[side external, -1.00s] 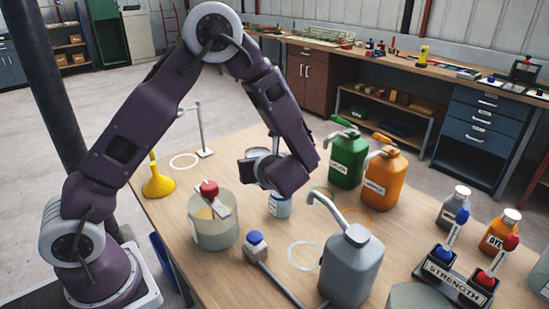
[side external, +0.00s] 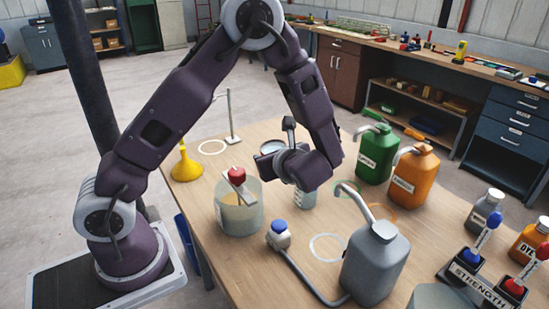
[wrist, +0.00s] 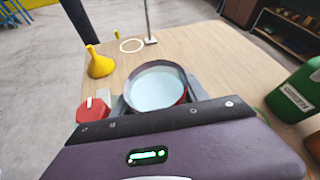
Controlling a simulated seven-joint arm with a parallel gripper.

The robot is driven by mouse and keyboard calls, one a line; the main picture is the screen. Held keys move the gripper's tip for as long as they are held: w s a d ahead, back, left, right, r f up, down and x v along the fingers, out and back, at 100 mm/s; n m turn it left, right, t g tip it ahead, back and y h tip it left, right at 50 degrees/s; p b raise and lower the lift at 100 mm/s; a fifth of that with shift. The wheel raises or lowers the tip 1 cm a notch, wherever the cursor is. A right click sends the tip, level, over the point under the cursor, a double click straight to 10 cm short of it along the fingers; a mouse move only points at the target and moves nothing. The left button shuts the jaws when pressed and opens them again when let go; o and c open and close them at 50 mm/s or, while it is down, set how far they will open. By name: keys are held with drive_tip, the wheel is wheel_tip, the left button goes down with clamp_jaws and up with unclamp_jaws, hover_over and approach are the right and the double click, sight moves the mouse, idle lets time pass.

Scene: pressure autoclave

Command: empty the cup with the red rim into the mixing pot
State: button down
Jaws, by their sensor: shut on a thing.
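My gripper (wrist: 157,104) is shut on a cup (wrist: 155,88) that holds pale liquid. Red shows on the cup's lower right side in the wrist view. In the side view only the cup's top (side external: 272,146) shows beside my wrist; the rest is hidden. The cup is raised above the table, to the right of the mixing pot (side external: 238,217) and higher than it. The pot is clear, with a yellowish content and a red-knobbed piece (side external: 236,174) across its top. That red knob also shows in the wrist view (wrist: 92,106), left of the cup.
Another labelled cup (side external: 304,198) stands under my wrist. A yellow funnel (side external: 186,166) and a stand (side external: 233,138) are behind the pot. Green (side external: 376,153), orange (side external: 414,174) and grey (side external: 375,262) jugs stand right. A blue-knobbed piece (side external: 278,232) is in front.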

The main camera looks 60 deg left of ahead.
drive_tip(key=shift+s+a+r, duration=0.1)
drive_tip(key=shift+s+r, duration=0.25)
drive_tip(key=shift+r, duration=0.35)
drive_tip(key=shift+s+a+r+n+t, duration=0.1)
drive_tip(key=shift+s+r+n+t, duration=0.15)
drive_tip(key=shift+r, duration=0.5)
drive_tip(key=shift+s+r+n+t, duration=0.15)
drive_tip(key=shift+r+n+t, duration=0.15)
drive_tip(key=shift+r, duration=0.4)
drive_tip(key=shift+s+r+n+t, duration=0.1)
drive_tip(key=shift+r+n+t, duration=0.45)
drive_tip(key=shift+n, duration=0.3)
